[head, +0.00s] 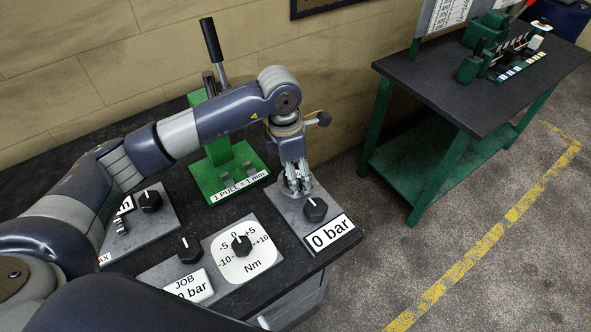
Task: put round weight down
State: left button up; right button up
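My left gripper (298,190) points down over the back of the grey "0 bar" panel (292,215), at the right end of the dark bench. Its metal fingers are close together and small in the picture. I cannot tell whether they hold anything or touch the panel. I cannot make out a round weight; it may be hidden by the fingers or the arm. My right gripper is not in view.
A black knob (315,209) stands just in front of the gripper. A green jack frame (222,168) with an upright lever (213,45) is behind my arm. A dial panel (242,262) is nearer. A green-legged table (470,90) stands apart at right.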

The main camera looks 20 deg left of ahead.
pick_arm(q)
jog(key=shift+r, duration=0.5)
notch_tip(320, 180, up, 11)
jog(key=a+b, duration=0.1)
jog(key=b, duration=0.2)
jog(key=shift+s+r+b, duration=0.15)
jog(key=shift+s+b, duration=0.15)
jog(key=shift+s, duration=0.1)
jog(key=shift+a, duration=0.1)
